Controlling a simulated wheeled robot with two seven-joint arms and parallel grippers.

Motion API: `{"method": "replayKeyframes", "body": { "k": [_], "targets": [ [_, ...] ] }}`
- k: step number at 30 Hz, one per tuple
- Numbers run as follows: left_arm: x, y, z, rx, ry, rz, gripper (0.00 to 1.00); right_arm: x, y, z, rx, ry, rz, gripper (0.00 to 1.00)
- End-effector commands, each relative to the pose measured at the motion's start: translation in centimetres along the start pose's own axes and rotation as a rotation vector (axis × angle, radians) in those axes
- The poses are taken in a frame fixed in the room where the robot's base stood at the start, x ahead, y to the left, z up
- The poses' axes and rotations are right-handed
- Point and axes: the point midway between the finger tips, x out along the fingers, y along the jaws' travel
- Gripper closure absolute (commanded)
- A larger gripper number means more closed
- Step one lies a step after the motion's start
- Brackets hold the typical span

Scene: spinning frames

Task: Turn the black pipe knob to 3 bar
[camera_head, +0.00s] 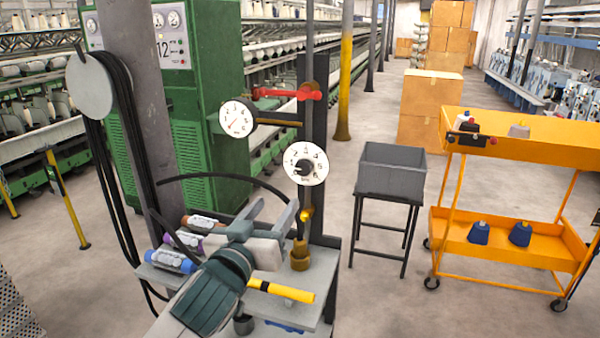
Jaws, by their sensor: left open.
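The black knob (304,172) sits in the middle of a round white dial (317,167) with numbers around its rim, on a dark upright post. Which number the knob points to is too small to tell. A white gauge (236,121) with a red needle is mounted higher and to the left. My left gripper (269,211) comes in from the lower left, with its two grey fingers apart and nothing between them. Its fingertips show below and to the left of the dial, apart from the knob. My right gripper is not in view.
A red valve handle (287,94) is on the pipe above the dial. A small grey table (318,307) under my left arm holds several coloured spools and a brass fitting (300,258). A grey bin (391,174) on a stand and an orange cart (535,256) stand right.

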Motion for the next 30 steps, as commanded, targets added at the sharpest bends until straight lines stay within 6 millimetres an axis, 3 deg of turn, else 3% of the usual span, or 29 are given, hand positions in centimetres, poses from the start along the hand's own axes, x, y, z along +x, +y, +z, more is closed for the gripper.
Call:
{"method": "replayKeyframes", "body": {
  "k": [11, 30],
  "targets": [
    [3.1, 0.0, -0.2, 0.002, -0.001, -0.001, 0.49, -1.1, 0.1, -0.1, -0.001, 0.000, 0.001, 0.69],
    [13.4, 0.0, -0.3, 0.002, -0.002, -0.002, 0.49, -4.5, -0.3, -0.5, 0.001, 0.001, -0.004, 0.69]
  ]
}}
